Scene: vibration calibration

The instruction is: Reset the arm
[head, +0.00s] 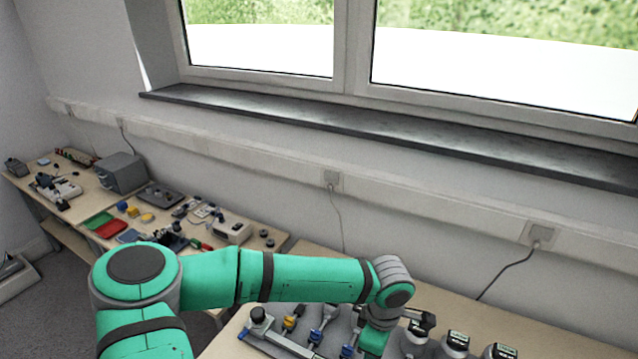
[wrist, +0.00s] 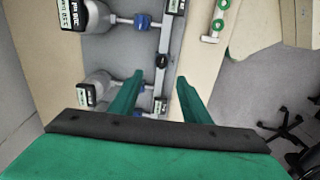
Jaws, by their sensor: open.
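My green arm stretches from the left to the right across the lower part of the head view, its wrist bent down over the bench. My gripper (wrist: 160,88) shows in the wrist view with its two green fingers apart and nothing between them. In the head view the wrist hides the gripper and part of this rig.
The bench (head: 225,341) holds the rig and several capped bottles (head: 457,342) right of my wrist. A table at the left carries a grey box (head: 121,172), a red tray (head: 111,229) and small tools. A wall with a window sill (head: 350,127) stands behind.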

